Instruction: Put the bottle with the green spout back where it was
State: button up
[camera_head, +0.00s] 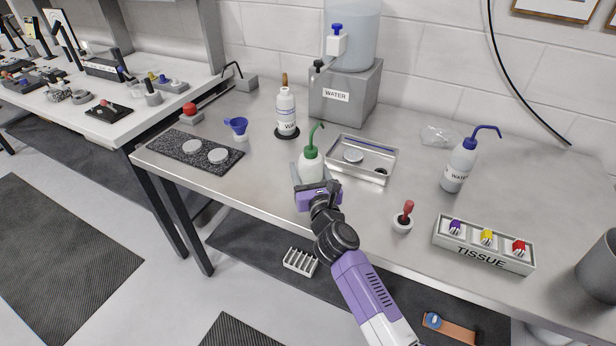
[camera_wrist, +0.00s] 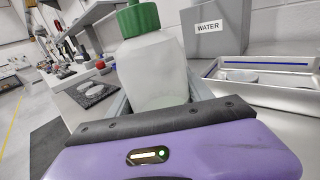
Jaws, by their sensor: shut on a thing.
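The bottle with the green spout (camera_head: 312,163) is a white bottle with a green cap and a bent green tube. It stands upright in front of the metal tray, near the table's front edge. My gripper (camera_head: 312,180) is shut on its lower body. In the wrist view the bottle (camera_wrist: 155,70) fills the middle, with its green cap (camera_wrist: 139,19) cut by the top edge. My gripper's fingers (camera_wrist: 157,100) show on both sides of it. The bottle's base is hidden behind my gripper, so I cannot tell whether it touches the table.
A metal tray (camera_head: 390,165) is right behind the bottle. A white bottle on a black base (camera_head: 286,112), a blue funnel (camera_head: 237,127) and a dark mat (camera_head: 176,146) are left.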

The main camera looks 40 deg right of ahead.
jog(key=shift+f, duration=0.2)
jog(key=shift+f, duration=0.1)
jog(key=o, duration=0.9)
jog(key=shift+s+a, duration=0.1)
jog(key=v, duration=1.2)
